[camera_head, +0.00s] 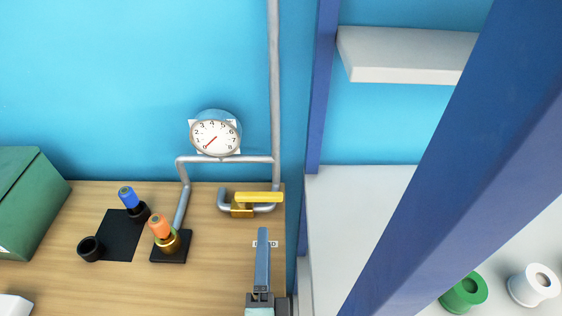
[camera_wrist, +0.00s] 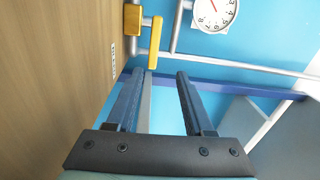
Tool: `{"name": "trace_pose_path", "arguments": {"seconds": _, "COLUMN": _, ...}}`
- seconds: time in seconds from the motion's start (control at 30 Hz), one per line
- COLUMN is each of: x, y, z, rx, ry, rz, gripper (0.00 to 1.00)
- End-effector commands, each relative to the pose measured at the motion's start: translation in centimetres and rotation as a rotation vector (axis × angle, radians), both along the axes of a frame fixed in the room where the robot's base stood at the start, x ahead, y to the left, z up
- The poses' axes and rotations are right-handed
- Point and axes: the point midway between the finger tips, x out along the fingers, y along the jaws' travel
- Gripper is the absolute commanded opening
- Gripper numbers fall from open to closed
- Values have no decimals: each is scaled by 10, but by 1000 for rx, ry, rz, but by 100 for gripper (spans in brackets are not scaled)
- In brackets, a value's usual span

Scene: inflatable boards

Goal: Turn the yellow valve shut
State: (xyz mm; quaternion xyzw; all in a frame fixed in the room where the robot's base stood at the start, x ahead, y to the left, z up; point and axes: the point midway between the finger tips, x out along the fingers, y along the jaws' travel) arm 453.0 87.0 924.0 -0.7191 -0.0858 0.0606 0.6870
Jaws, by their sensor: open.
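The yellow valve has a flat bar handle (camera_head: 258,197) and a yellow body (camera_head: 241,210) on a grey pipe at the back right of the wooden table. In the head view the handle lies sideways, roughly along the short pipe run below it. The wrist view shows the handle (camera_wrist: 155,42) just beyond my fingertips, and the valve body (camera_wrist: 132,20) to its upper left. My gripper (camera_wrist: 161,74) is open and empty, its two fingers apart. In the head view my gripper (camera_head: 263,232) is in front of the handle, apart from it; one finger mostly hides the other.
A round gauge (camera_head: 215,137) with a red needle is on the blue wall above. Grey pipe (camera_head: 275,90) rises beside the valve. A black mat (camera_head: 115,240), blue and orange plugs, and a green box (camera_head: 25,205) are left. A blue post (camera_head: 440,150) stands right.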

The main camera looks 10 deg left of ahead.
Motion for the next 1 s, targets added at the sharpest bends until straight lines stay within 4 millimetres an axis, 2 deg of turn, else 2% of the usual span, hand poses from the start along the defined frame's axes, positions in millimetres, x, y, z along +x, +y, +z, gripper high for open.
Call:
{"name": "trace_pose_path", "arguments": {"seconds": 0.1, "x": -9, "y": -2, "z": -6, "rx": 37, "ry": 38, "rz": -5, "gripper": 52}}
{"name": "trace_pose_path", "arguments": {"seconds": 0.27, "x": 1, "y": -1, "z": -9, "rx": 48, "ry": 41, "rz": -9, "gripper": 52}}
{"name": "trace_pose_path", "arguments": {"seconds": 0.8, "x": 88, "y": 17, "z": -7, "rx": 43, "ry": 38, "rz": -7, "gripper": 52}}
{"name": "trace_pose_path", "arguments": {"seconds": 1.0, "x": 109, "y": 22, "z": -9, "rx": 43, "ry": 41, "rz": -7, "gripper": 52}}
